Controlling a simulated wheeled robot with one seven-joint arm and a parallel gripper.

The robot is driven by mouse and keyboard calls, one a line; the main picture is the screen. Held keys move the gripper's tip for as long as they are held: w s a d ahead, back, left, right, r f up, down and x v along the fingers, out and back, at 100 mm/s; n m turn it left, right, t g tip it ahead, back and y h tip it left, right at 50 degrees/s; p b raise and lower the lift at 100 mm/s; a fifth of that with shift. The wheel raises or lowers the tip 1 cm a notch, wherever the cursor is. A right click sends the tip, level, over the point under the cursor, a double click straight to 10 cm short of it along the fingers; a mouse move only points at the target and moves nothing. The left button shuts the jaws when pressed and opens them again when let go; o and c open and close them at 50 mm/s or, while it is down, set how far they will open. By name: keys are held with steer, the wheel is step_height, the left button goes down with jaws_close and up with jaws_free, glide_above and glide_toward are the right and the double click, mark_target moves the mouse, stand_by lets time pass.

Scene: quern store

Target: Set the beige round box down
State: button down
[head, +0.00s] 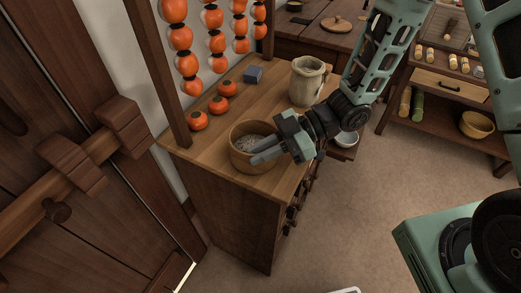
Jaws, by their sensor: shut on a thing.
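The beige round box (242,163) is an open, tub-like box with pale grey contents. It is upright at the front corner of the wooden cabinet top (285,110). My gripper (258,152) reaches in from the right, with its fingers at the near right part of the box's rim, shut on the box. The fingers and gripper body hide part of the rim and the right side. I cannot tell whether the box's base touches the cabinet top.
Three loose orange persimmons (218,105), a small blue-grey block (254,75) and a pale jar (306,82) stand farther back on the cabinet. Strings of persimmons (181,38) hang beside a wooden post (164,75). A shelf unit (440,85) stands at the right.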

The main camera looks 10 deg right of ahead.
steer(key=c, duration=1.4)
jaws_free()
steer(key=shift+f, duration=0.1)
steer(key=b+v, duration=0.2)
steer(key=v, duration=1)
steer(key=w+a+r+m+t+h, duration=0.3)
steer(key=w+a+m+t+h, duration=0.1)
steer(key=w+m+t+h, duration=0.3)
steer(key=s+r+m+g+h, duration=0.3)
steer(key=s+m+g+h, duration=0.1)
steer(key=s, duration=1.8)
steer(key=shift+s+r+m+g+h, duration=0.2)
steer(key=shift+s+m+g+h, duration=0.15)
steer(key=shift+g+h, duration=0.5)
